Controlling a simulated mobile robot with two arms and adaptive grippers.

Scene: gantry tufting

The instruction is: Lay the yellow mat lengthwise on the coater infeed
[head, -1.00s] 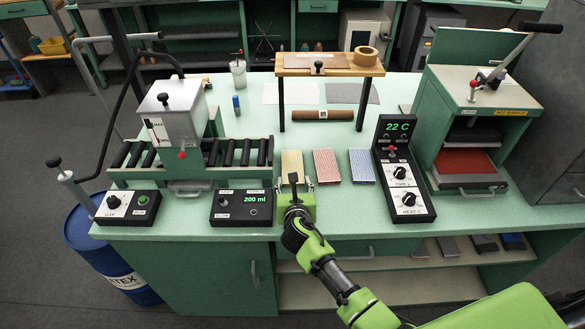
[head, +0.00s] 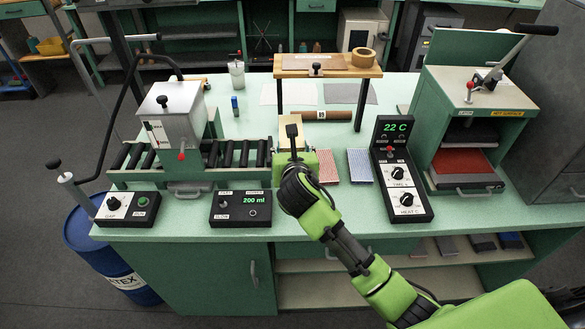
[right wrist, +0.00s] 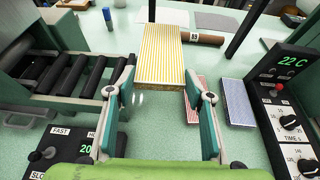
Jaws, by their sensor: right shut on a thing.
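The yellow-striped mat (head: 291,134) is held by my right gripper (head: 292,152), raised off the bench just right of the coater's rollers. In the right wrist view the mat (right wrist: 162,50) points away from me, its near end between the fingertips of my right gripper (right wrist: 160,82). The coater (head: 178,115) has black roller beds on both sides; the right-hand rollers (head: 240,153) are close to the left of the mat. These rollers (right wrist: 55,80) also show at left in the wrist view. I cannot tell which bed is the infeed. My left gripper is not in view.
A red-striped mat (head: 327,167) and a blue-striped mat (head: 360,166) lie on the bench (head: 300,222) to the right. Behind stands a wooden stand (head: 330,70) over a brown roll (head: 325,115). Control boxes (head: 240,208) line the front edge; a heat control panel (head: 402,170) stands right.

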